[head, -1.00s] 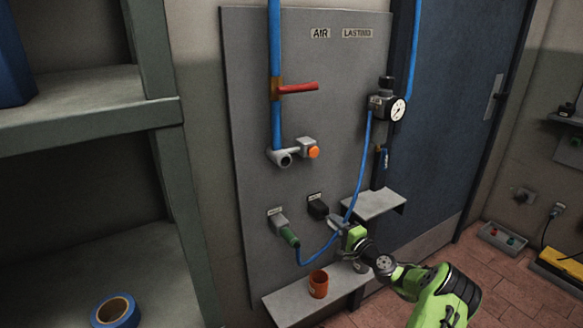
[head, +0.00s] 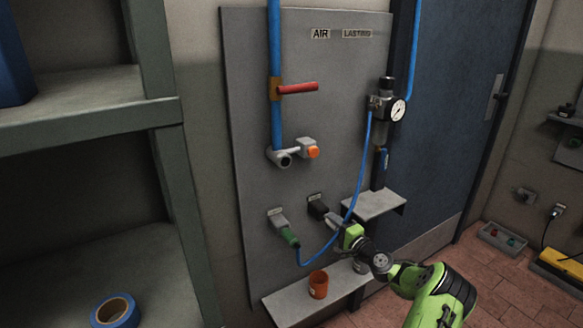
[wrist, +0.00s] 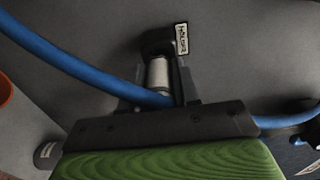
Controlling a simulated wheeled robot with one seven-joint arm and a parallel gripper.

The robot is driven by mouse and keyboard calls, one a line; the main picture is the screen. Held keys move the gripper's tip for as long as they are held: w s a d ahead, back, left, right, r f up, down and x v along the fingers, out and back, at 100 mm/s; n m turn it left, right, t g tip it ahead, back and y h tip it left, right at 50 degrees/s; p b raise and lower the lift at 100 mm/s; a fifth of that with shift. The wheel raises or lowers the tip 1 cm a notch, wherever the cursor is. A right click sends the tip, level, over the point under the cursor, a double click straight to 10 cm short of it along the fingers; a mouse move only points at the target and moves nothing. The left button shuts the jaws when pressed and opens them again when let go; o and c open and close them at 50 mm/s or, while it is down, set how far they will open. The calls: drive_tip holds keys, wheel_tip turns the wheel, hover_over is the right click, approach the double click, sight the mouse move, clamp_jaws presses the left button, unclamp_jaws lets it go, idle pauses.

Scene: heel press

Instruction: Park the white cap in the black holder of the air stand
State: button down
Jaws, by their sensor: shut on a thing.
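The black holder (head: 316,209) sticks out of the grey air panel, and its label shows close up in the wrist view, where the holder (wrist: 157,42) is at the top centre. My gripper (head: 334,221) is in front of it, pointing at the panel. In the wrist view my gripper (wrist: 162,88) is shut on the white cap (wrist: 158,76), a pale short cylinder between the fingers. The cap's far end meets the holder's dark opening; how deep it sits is hidden. In the head view the cap is too small to tell from the fingers.
A blue hose (head: 357,170) loops past my gripper to a green-ended fitting (head: 289,237) at left. Below, a ledge (head: 290,303) carries an orange cup (head: 318,284) and a grey cup (head: 361,267). A small shelf (head: 374,204) juts out at right.

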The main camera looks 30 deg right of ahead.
drive_tip(key=shift+w, duration=0.9)
drive_tip(key=c, duration=0.8)
unclamp_jaws()
drive_tip(key=shift+o, duration=0.2)
drive_tip(key=s+p, duration=0.3)
drive_tip(key=s, duration=1.2)
drive_tip(key=shift+s+a+p, duration=0.3)
drive_tip(key=shift+s+a, duration=0.05)
drive_tip(key=shift+a, duration=0.05)
drive_tip(key=shift+s+f, duration=0.1)
